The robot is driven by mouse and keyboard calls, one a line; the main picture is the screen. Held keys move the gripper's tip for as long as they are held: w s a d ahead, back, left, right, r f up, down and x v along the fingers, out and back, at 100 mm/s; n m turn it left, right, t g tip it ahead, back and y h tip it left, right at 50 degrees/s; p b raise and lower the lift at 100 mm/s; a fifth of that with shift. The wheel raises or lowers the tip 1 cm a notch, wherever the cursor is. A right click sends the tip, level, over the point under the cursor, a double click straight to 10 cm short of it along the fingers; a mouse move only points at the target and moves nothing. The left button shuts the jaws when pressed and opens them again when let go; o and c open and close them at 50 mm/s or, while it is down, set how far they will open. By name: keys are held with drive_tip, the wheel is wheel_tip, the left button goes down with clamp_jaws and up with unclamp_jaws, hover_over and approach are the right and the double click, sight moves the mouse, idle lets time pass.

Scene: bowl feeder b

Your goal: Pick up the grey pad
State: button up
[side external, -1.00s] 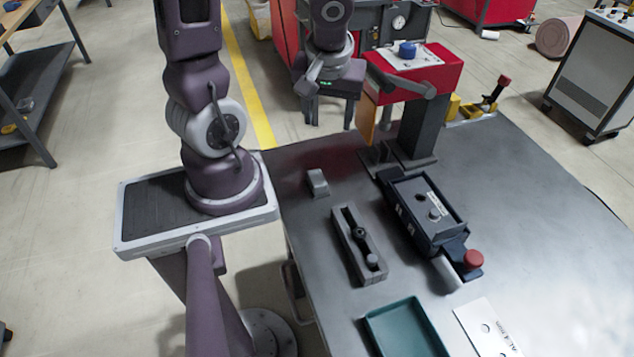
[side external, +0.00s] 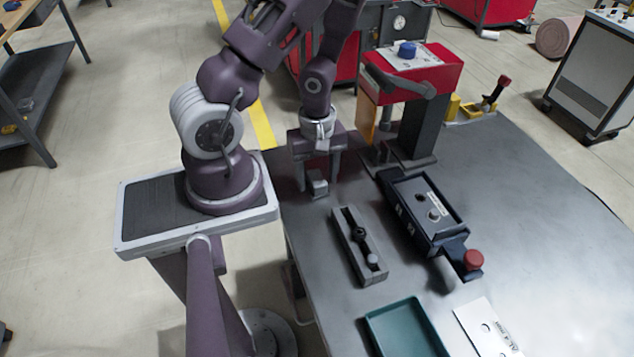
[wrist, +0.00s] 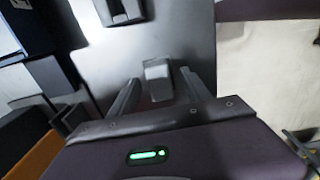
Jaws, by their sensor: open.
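The grey pad (side external: 318,185) is a small grey block near the table's left back edge in the side external view. In the wrist view the pad (wrist: 158,80) appears between the fingers, with space on both sides. My gripper (side external: 318,178) is open and points down at the pad, with its fingers spread to either side. In the wrist view the open gripper (wrist: 160,80) holds nothing. Whether the fingertips are level with the pad or a little above it is hard to tell.
A red press-like machine (side external: 418,72) stands close behind and right of the gripper. A slotted grey fixture (side external: 349,245), a dark box fixture with a red knob (side external: 430,215), a green tray (side external: 385,322) and a white plate (side external: 485,320) lie nearer. The right of the table (side external: 540,210) is clear.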

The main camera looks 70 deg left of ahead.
sight(317, 177)
drive_tip(key=shift+f, duration=0.35)
drive_tip(key=shift+c, duration=0.5)
clamp_jaws()
drive_tip(key=shift+d+r, duration=0.1)
drive_tip(key=shift+r, duration=0.5)
wheel_tip(317, 177, up, 17)
